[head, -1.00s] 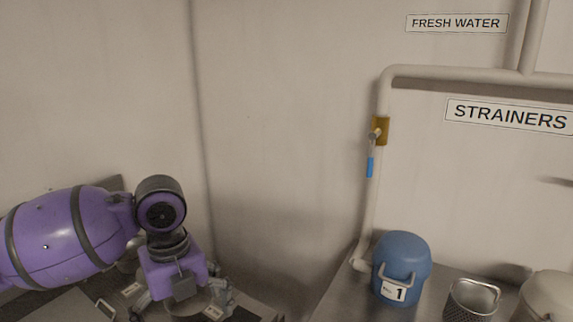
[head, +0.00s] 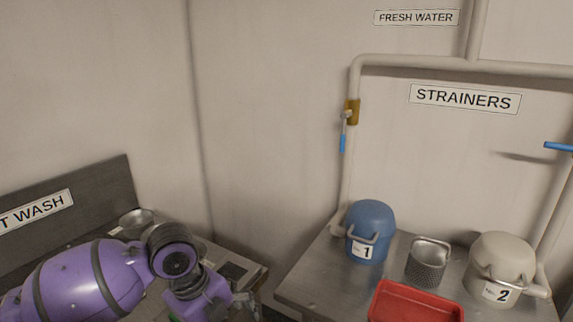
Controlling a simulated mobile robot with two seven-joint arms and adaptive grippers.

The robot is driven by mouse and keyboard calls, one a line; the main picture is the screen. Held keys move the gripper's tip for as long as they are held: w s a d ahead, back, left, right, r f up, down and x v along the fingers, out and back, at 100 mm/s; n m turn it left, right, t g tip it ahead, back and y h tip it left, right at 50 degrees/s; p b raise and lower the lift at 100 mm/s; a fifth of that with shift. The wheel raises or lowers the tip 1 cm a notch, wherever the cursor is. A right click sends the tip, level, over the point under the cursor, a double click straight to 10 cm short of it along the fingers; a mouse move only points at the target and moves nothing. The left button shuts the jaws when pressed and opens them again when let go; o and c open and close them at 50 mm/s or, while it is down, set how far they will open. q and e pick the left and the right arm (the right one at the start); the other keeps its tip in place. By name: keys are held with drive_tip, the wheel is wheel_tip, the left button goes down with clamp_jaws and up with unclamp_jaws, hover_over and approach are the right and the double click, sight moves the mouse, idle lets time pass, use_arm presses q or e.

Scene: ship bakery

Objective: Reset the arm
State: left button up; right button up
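My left arm, purple with dark bands, comes in from the lower left of the head view, over the counter by the wash sign. My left gripper (head: 246,306) is at the bottom edge of the view, below the purple wrist. Its fingers are mostly cut off or hidden, so I cannot tell whether it is open or shut, or whether it holds anything. My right gripper is not in view.
A metal counter (head: 322,268) on the right bears a blue container marked 1 (head: 369,222), a metal strainer (head: 427,262), a cream container marked 2 (head: 503,258) and a red tray (head: 415,303). A metal pan (head: 137,219) sits behind my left arm.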

use_arm(q)
drive_tip(key=s+d+f+n+t+h, duration=0.25)
drive_tip(key=f+n, duration=0.35)
drive_tip(key=f, duration=0.3)
drive_tip(key=s+d+f+n+t+h, duration=0.2)
drive_tip(key=s+d+f+n, duration=0.15)
drive_tip(key=f+n, duration=0.35)
drive_tip(key=s+a+f+n+t+y, duration=0.1)
drive_tip(key=s+a+f+n+y, duration=0.2)
drive_tip(key=s, duration=0.6)
drive_tip(key=s+a+f+n+t+y, duration=0.2)
drive_tip(key=s+a+f+n+y, duration=0.1)
drive_tip(key=s+a+f+n, duration=0.5)
drive_tip(key=shift+s+a+f+n+p, duration=0.2)
drive_tip(key=shift+s+a+n+p, duration=0.2)
drive_tip(key=shift+s+n, duration=0.1)
drive_tip(key=shift+w+t, duration=0.1)
drive_tip(key=shift+t, duration=0.15)
